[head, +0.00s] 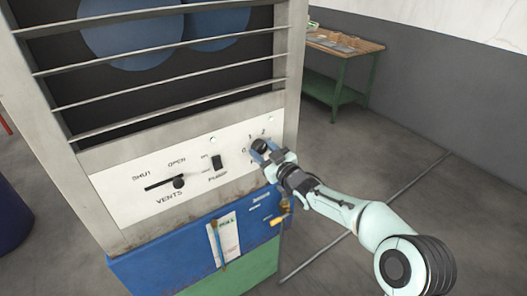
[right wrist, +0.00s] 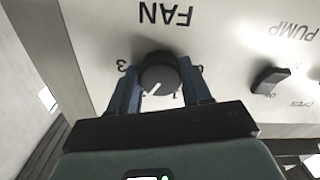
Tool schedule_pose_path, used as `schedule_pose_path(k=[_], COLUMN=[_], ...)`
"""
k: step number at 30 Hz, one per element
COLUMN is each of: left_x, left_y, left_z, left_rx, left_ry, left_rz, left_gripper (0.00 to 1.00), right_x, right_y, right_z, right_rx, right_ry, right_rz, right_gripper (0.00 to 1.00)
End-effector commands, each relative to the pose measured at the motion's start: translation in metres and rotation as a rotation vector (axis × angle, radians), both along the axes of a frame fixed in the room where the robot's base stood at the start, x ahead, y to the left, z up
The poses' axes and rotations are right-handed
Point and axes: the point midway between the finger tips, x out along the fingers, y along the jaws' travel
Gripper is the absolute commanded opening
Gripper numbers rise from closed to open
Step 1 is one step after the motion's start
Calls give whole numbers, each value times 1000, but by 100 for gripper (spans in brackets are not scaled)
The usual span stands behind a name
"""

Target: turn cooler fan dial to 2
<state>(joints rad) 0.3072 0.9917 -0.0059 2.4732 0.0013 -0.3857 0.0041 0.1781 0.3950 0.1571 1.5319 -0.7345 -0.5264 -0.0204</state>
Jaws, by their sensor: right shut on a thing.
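The fan dial (right wrist: 160,73) is a dark round knob on the white control panel, under the word FAN in the upside-down right wrist view. My right gripper (right wrist: 158,92) is shut on it, one blue finger on each side. The dial's white pointer mark slants to the lower left in that view, on the side between 1 and 3; the 2 is hidden there. In the head view the gripper (head: 261,149) covers most of the dial, with 0, 1 and 2 printed around it. My left gripper is not in view.
A pump switch (head: 216,162) and a vents slider (head: 178,182) sit left of the dial. Metal slats cross the cooler above. A tag (head: 224,240) hangs on the blue lower front. A green workbench (head: 335,85) stands behind right, with open floor between.

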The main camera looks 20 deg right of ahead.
Motion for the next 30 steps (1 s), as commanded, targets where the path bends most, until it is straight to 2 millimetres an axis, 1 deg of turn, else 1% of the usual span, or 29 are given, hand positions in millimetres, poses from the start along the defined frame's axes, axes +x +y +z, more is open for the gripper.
schedule_pose_path(k=[2, 3, 4, 5, 13, 17, 20, 25, 30], left_x=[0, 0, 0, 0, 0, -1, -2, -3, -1], left_y=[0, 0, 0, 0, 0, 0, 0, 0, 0], left_z=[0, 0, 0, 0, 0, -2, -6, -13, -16], left_rx=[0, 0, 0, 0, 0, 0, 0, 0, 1], left_ry=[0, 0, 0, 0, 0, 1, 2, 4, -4], left_rz=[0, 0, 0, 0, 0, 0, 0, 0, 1], left_gripper=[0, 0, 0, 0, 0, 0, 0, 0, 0], right_x=[0, 0, 0, 0, 0, -7, -20, -58, -94], right_y=[0, 0, 0, 0, 0, -2, -7, -17, -26], right_z=[1, 1, 1, 1, 1, 0, 0, 0, 0], right_rx=[0, 0, 0, 0, -1, -2, -3, -4, -3], right_ry=[-3, -3, -3, -3, -1, -2, -1, -2, -2], right_rz=[1, 1, 1, 1, 0, -1, -2, -4, -3], right_gripper=[18, 58, 68, 74, 74, 74, 74, 74, 74])
